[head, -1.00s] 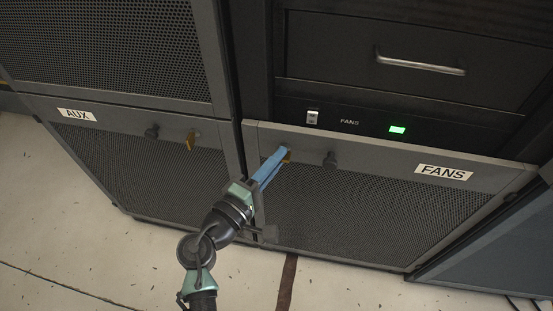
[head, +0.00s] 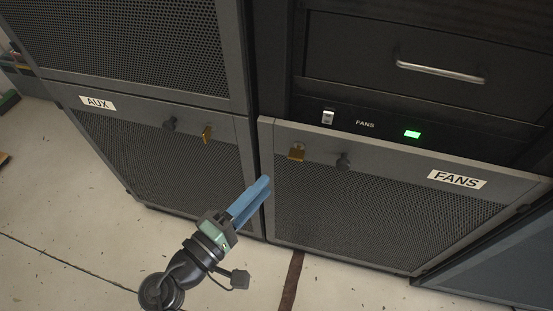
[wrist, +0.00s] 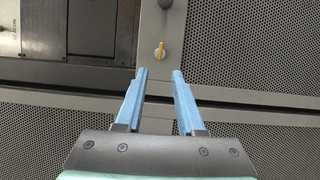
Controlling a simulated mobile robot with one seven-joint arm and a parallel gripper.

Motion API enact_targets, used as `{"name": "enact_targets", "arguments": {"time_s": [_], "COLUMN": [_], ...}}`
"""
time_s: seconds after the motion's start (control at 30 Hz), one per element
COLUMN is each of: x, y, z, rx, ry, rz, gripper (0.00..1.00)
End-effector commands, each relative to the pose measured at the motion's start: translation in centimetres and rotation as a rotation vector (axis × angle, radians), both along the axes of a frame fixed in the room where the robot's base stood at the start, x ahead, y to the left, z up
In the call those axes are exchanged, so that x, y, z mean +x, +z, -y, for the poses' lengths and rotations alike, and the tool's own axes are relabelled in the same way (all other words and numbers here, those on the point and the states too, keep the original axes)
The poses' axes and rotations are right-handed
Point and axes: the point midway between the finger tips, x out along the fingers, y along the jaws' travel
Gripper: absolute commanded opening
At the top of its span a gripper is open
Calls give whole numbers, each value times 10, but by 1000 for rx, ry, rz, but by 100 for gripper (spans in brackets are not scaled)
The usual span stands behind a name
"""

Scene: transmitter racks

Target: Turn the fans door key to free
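The fans door (head: 400,210) is a grey-framed mesh panel with a FANS label (head: 457,180); it looks closed. Its brass key (head: 296,152) sits in the top rail near the left corner. The key's flat looks turned along the rail, unlike the upright AUX key (head: 207,134). In the wrist view the fans key (wrist: 160,51) shows as a thin yellow bar on a round lock, ahead of the fingertips. My gripper (head: 266,186) has blue fingers, is below and left of the key, and touches nothing. In the wrist view my gripper (wrist: 160,74) is open and empty.
A dark knob (head: 343,161) sticks out right of the fans key. Above are a switch (head: 327,117), a lit green indicator (head: 412,134) and a drawer handle (head: 440,72). The AUX door (head: 165,170) stands left. The floor in front is clear.

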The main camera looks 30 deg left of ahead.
Motion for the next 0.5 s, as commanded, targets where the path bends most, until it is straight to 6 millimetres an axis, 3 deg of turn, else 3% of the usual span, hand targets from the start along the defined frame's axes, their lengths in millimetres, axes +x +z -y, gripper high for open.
{"name": "enact_targets", "arguments": {"time_s": [0.2, 0.5], "x": [-26, -30], "y": [0, 0], "z": [-3, -4], "rx": [0, 1], "ry": [0, 0], "rz": [0, 0], "gripper": [38, 38]}}
